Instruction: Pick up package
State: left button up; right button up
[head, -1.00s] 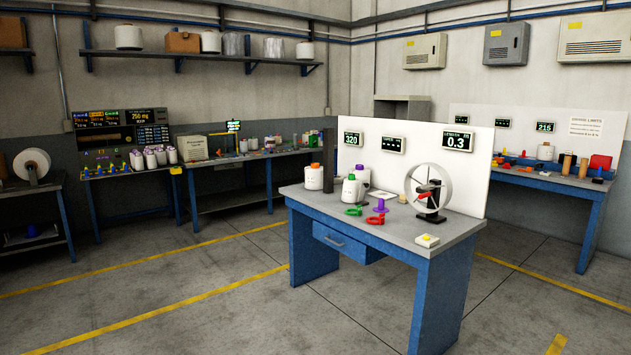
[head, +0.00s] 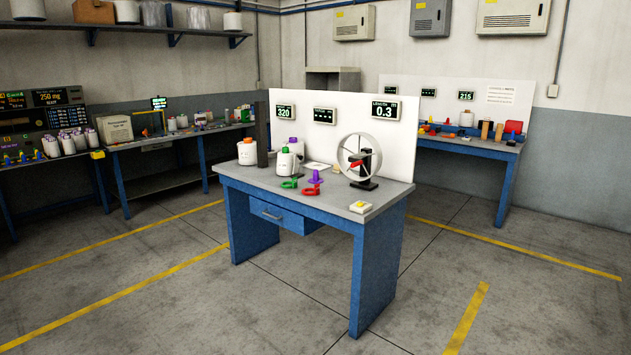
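I cannot single out a package for certain in the head view. A pale box (head: 115,129) with small print stands on the left bench. A brown box (head: 94,12) sits on the wall shelf at upper left. Neither of my grippers shows in the view.
The blue table also holds a white wheel device (head: 359,158), a green clamp (head: 289,183), a red clamp (head: 311,189) and a button box (head: 360,207). Another blue bench (head: 480,144) stands at the back right. The grey floor (head: 520,300) with yellow lines is clear around the table.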

aim_at(246, 149)
jog(key=i+j+u, duration=0.35)
jog(key=i, duration=0.15)
jog(key=i+j+u, duration=0.2)
jog(key=i+u, duration=0.15)
jog(key=i, duration=0.2)
jog(key=i+j+u, duration=0.1)
jog(key=i+u, duration=0.25)
jog(key=i, duration=2.55)
jog(key=i+j+z, duration=0.1)
jog(key=i+z, duration=0.25)
jog(key=i, duration=0.15)
jog(key=i+j+z, duration=0.3)
jog(key=i, duration=0.15)
jog(key=i+j+z, duration=0.2)
jog(key=i+z, duration=0.15)
jog(key=i+j, duration=0.05)
jog(key=i, duration=0.05)
